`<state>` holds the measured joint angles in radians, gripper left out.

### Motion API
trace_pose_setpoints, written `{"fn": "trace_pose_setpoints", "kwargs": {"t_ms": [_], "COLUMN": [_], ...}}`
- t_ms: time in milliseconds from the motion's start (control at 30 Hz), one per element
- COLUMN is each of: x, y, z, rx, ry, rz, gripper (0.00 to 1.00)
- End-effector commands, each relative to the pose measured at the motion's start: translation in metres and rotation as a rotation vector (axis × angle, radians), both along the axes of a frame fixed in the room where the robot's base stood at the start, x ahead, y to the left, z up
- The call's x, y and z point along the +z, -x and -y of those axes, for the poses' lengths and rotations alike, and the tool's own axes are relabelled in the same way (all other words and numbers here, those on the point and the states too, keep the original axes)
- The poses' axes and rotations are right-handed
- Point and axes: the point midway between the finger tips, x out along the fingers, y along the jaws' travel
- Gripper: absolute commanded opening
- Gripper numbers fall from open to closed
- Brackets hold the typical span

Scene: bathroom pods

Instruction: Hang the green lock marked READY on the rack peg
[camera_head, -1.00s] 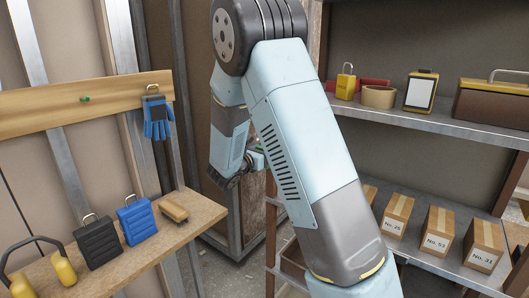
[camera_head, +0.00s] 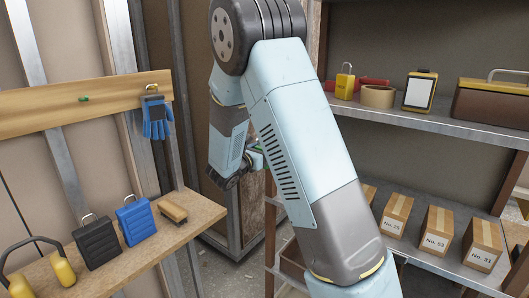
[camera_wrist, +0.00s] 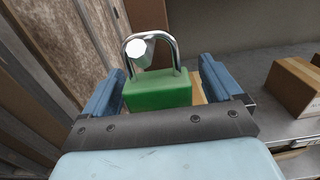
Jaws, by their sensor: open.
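The green lock (camera_wrist: 158,91) shows in the wrist view with its silver shackle up. A shiny, faceted metal end (camera_wrist: 139,50) shows within the shackle; I cannot tell whether the shackle rests on it. My gripper (camera_wrist: 162,66) is open, with one blue finger on each side of the lock and a gap at the right. The READY marking cannot be read. In the head view, my arm hides most of the gripper and lock. A small green peg (camera_head: 84,99) is on the wooden rail (camera_head: 40,108) at the left, with nothing hanging on it.
Blue gloves (camera_head: 156,120) hang at the rail's right end. The wooden shelf below holds a black lock (camera_head: 97,244), a blue lock (camera_head: 136,222), a brush-like block (camera_head: 173,212) and yellow earmuffs (camera_head: 63,271). Metal shelves at right carry a yellow lock (camera_head: 345,86) and cardboard boxes (camera_head: 483,245).

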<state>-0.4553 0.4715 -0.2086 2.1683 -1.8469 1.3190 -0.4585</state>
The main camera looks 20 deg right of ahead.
Motion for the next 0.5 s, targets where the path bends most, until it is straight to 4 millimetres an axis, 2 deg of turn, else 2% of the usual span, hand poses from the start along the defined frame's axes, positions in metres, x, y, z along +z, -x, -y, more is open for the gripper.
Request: {"fn": "trace_pose_setpoints", "kwargs": {"t_ms": [167, 500], "x": [0.0, -0.001], "y": [0.009, 0.048], "z": [-0.014, -0.067], "rx": [0.003, 0.004], "ry": [0.0, 0.001], "rz": [0.0, -0.001], "gripper": [0.92, 0.92]}}
